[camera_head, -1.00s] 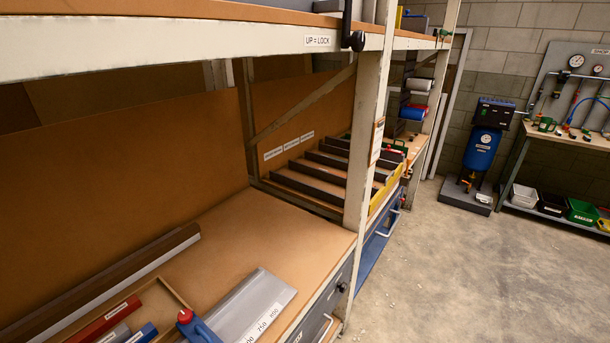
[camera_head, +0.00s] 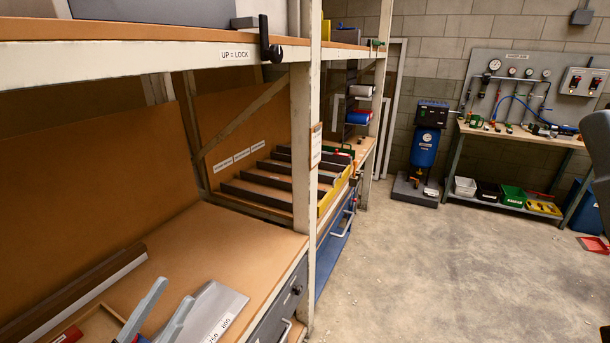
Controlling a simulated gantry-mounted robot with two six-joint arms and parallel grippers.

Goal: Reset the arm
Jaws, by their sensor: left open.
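A black lever (camera_head: 265,40) with a dark knob at its lower end is mounted at the front edge of the upper shelf. It stands roughly upright beside a label reading "UP = LOCK" (camera_head: 235,55). My left gripper (camera_head: 173,292) shows at the bottom left as two grey fingers, apart and with nothing between them. It is over the lower bench, well below the lever and apart from it. My right gripper is not in view. A dark grey rounded shape is cut off at the right edge; I cannot tell what it is.
A white rack post (camera_head: 305,180) stands right of the lever. The lower bench (camera_head: 215,240) holds a grey labelled plate (camera_head: 215,308) and a tray partly hidden by my fingers. A blue unit (camera_head: 424,148) and a workbench (camera_head: 540,138) stand behind open concrete floor (camera_head: 430,265).

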